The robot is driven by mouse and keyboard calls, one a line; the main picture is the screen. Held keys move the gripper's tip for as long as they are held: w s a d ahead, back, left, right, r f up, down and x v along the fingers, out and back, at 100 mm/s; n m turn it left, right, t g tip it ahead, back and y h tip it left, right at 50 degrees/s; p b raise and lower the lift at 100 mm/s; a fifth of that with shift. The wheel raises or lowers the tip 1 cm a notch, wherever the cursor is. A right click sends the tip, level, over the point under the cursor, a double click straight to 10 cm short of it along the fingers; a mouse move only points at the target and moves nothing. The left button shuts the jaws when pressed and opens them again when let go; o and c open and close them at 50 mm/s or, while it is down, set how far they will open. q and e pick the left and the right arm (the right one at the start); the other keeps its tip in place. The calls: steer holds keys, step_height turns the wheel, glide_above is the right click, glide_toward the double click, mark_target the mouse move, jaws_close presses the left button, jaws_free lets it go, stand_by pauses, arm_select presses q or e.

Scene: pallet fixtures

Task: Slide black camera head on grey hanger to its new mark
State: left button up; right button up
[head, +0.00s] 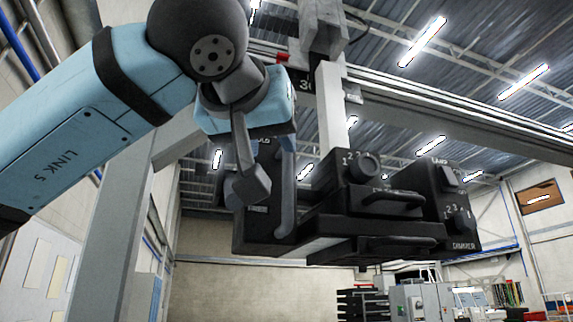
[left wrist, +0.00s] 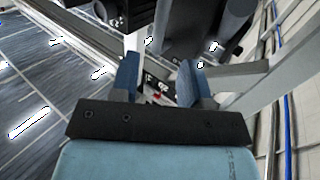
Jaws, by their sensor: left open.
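The black camera head (head: 398,200), a bulky block with numbered knobs and a handle, hangs at the centre right of the head view. The grey hanger (head: 331,105) rises from it to the overhead rail. My left gripper (head: 268,200) is in front of the head's left end, fingers apart. In the left wrist view its two blue fingers (left wrist: 158,66) are also apart, with no clear object held between them. Whether a finger touches the head cannot be told. A dark plate numbered 30 (head: 305,84) is partly hidden behind my wrist. My right gripper is not in view.
A long pale overhead rail (head: 460,102) runs across the upper right. A pale grey post (head: 112,235) stands at the left below my arm. Cabinets (head: 422,300) and shelves are far below at the back. Open air lies below the camera head.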

mark_target(285, 166)
arm_select(q)
steer(key=p+x, duration=0.1)
steer(key=x, duration=0.8)
steer(key=shift+a, duration=0.1)
jaws_close()
